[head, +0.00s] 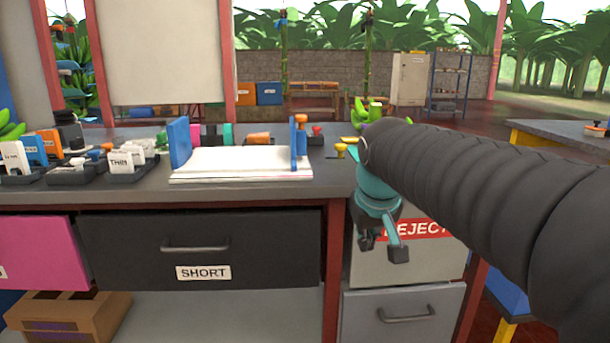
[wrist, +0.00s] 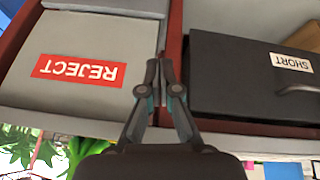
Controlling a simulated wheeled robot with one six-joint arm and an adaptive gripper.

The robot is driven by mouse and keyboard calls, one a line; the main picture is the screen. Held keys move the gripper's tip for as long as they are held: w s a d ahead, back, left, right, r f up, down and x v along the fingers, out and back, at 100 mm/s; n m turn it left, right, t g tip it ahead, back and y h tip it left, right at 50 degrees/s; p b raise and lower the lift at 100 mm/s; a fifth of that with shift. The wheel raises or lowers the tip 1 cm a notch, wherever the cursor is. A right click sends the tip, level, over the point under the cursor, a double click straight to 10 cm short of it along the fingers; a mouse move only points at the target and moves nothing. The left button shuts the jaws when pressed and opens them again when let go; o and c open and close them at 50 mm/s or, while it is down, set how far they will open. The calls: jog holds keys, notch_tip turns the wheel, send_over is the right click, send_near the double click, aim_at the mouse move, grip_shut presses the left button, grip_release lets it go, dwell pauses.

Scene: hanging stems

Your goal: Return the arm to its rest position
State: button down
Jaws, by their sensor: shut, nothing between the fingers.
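My gripper (head: 382,249) hangs at the end of my arm in the head view, in front of the bench and just left of the red REJECT label (head: 428,230). In the wrist view my gripper (wrist: 161,62) is shut and empty, with its fingertips together between the grey REJECT drawer (wrist: 75,90) and the black SHORT drawer (wrist: 245,105). My arm covers part of the REJECT drawer in the head view.
The bench top (head: 300,187) holds a stack of white sheets (head: 240,166) between blue ends and black trays with cards (head: 120,163). A pink drawer (head: 45,252) is at the left. A cardboard box (head: 65,318) lies below. Another table (head: 560,135) stands at the right.

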jog(key=s+d+f+m, duration=0.1)
jog(key=s+d+f, duration=0.1)
jog(key=s+f, duration=0.4)
jog(key=s+d+f+m, duration=0.1)
jog(key=s+f, duration=0.4)
jog(key=s, duration=0.9)
jog(key=shift+s+d+f+m, duration=0.3)
jog(key=shift+d+f, duration=0.1)
jog(key=shift+d, duration=0.35)
